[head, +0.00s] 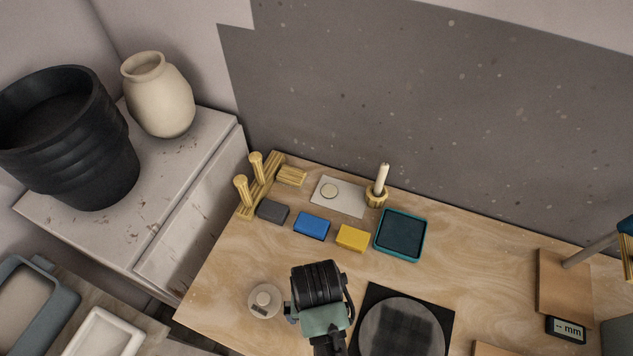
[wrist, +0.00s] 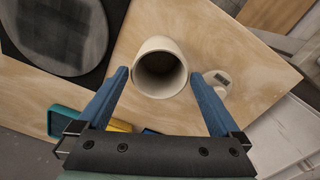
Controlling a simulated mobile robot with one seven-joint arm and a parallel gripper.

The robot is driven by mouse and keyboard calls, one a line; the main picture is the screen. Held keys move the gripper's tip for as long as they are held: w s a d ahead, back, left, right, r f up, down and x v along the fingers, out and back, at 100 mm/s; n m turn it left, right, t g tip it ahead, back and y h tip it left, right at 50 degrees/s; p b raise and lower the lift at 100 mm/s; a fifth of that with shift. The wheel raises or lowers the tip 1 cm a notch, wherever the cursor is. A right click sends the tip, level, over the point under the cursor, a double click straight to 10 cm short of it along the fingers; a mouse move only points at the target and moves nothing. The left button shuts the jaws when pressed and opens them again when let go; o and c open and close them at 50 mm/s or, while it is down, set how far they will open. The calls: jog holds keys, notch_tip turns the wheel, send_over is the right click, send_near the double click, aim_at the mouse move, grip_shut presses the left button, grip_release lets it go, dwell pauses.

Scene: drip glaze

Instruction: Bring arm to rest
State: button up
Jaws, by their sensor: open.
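My gripper (wrist: 159,76) is open in the wrist view, with its two blue fingers spread apart. A cream cup (wrist: 160,43) stands upright on the wooden table just ahead of the fingertips, its dark opening facing the camera. The fingers are on either side of its near edge, and I cannot tell if they touch it. In the head view my arm's black and green end (head: 320,300) is over the front of the table; it hides the cup and the fingers.
A grey disc on a black square (head: 404,325) lies right of my arm, a round gauge (head: 265,301) left. Behind are grey (head: 273,211), blue (head: 312,226) and yellow (head: 352,238) blocks, a teal tray (head: 426,235) and a wooden peg rack (head: 262,187). A display box (head: 566,330) stands right.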

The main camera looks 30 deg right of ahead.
notch_tip(320, 180, up, 7)
jog(key=shift+f, duration=0.2)
